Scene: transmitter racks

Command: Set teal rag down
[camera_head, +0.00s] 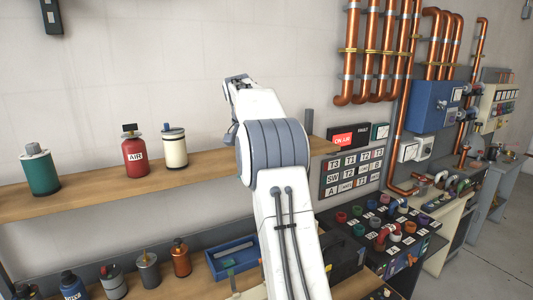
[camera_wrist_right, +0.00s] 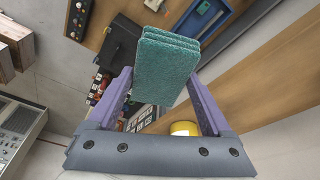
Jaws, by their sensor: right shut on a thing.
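The teal rag (camera_wrist_right: 165,65) is a folded, layered block between the two purple fingers of my right gripper (camera_wrist_right: 163,92) in the right wrist view. The gripper is shut on it, and the rag sticks out past the fingertips. In the head view my right arm reaches up over the wooden shelf; its gripper and the rag are not clearly visible there. My left gripper is in neither view.
The upper wooden shelf (camera_head: 95,193) carries a green canister (camera_head: 40,172), a red AIR bottle (camera_head: 135,155) and a cream canister (camera_head: 174,148). Below are a blue tray (camera_head: 232,254) and several small containers. A yellow round object (camera_wrist_right: 184,128) shows near the shelf in the wrist view.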

